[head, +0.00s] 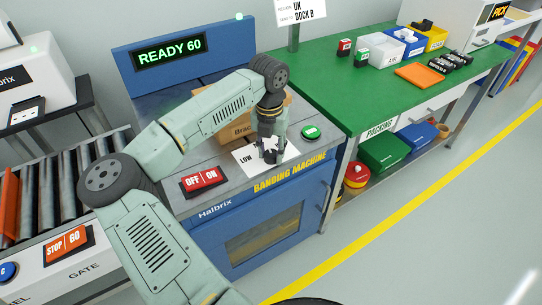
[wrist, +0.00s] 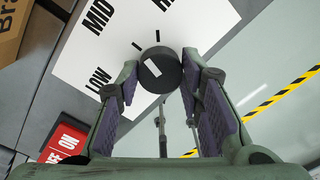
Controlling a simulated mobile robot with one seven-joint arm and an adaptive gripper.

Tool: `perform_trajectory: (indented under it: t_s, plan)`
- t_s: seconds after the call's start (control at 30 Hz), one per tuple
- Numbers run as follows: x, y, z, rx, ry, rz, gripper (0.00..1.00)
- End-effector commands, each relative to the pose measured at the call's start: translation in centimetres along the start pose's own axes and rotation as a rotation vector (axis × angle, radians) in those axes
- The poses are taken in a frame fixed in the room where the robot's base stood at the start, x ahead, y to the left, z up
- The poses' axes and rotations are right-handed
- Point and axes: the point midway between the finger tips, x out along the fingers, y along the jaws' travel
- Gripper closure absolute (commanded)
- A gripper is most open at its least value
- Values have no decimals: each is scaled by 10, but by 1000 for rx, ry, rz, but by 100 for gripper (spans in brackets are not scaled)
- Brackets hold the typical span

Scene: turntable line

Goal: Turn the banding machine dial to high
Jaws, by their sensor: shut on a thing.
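The banding machine (head: 255,225) is a blue cabinet with a grey top, below a screen reading READY 60 (head: 168,52). Its dial (wrist: 160,72) is a round black knob on a white scale card (wrist: 85,55). LOW and MID are readable in the wrist view; another label is cut off at the top edge. The knob's white mark points up-left, roughly towards the tick beside MID. My gripper (wrist: 160,85) is shut on the dial, one finger on each side. In the head view my gripper (head: 270,152) hides most of the dial.
A red OFF/ON switch (head: 201,181) and a green button (head: 311,132) sit on either side of the card. A cardboard box (head: 236,128) stands behind my gripper. The green packing bench (head: 345,88) is at the right and a roller conveyor (head: 50,190) at the left.

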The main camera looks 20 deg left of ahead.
Motion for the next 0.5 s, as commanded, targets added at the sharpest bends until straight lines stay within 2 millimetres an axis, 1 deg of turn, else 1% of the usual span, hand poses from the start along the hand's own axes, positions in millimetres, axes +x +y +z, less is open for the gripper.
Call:
perform_trajectory:
  t_s: [0.03,0.3,0.5]
  plan:
    - [6,0,1,41,-1,3,94]
    - [4,0,1,273,5,2,94]
    - [3,0,1,414,9,1,94]
